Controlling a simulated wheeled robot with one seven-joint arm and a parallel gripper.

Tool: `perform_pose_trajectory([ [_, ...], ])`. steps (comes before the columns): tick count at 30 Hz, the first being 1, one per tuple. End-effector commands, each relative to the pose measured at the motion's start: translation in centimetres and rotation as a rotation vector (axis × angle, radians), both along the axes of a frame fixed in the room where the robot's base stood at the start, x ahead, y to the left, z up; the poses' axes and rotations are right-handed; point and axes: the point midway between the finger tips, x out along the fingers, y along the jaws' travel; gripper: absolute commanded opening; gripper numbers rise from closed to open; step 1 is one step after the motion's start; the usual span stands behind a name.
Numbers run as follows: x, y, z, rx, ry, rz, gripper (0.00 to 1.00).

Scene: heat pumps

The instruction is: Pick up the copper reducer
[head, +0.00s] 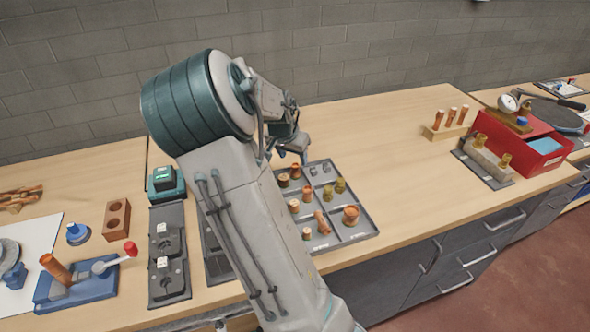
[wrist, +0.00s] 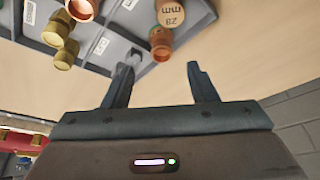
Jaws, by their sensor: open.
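Copper fittings stand and lie in a grey divided tray (head: 372,228) on the bench. A slanted copper piece (head: 321,222) lies near the front middle; I cannot tell for sure whether it is the reducer. A wide copper fitting (head: 350,214) stands to its right. My gripper (head: 303,158) is over the tray's back edge. In the wrist view its two fingers are apart with nothing held between them (wrist: 158,68). Beyond the fingertips are a copper fitting (wrist: 160,42) and a round face marked "28 mm" (wrist: 172,16). My arm hides the tray's left part.
Brass fittings (wrist: 57,30) share the tray. A wooden rack with copper pegs (head: 447,130) and a red toolbox (head: 530,150) stand right. A blue fixture (head: 75,283) and a brick-coloured block (head: 117,219) are left. The bench right of the tray is clear.

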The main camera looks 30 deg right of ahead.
Motion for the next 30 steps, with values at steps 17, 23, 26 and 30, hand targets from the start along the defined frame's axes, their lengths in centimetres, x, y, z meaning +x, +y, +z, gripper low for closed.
perform_pose_trajectory([
  [17,1.1,-1.4,-5.0,0.001,0.001,0.001,0.53],
  [23,1.1,-1.4,-5.0,0.000,0.000,0.001,0.33],
  [26,1.1,-1.4,-5.0,0.000,0.000,0.001,0.05],
  [30,1.1,-1.4,-4.9,0.000,0.000,0.001,0.04],
])
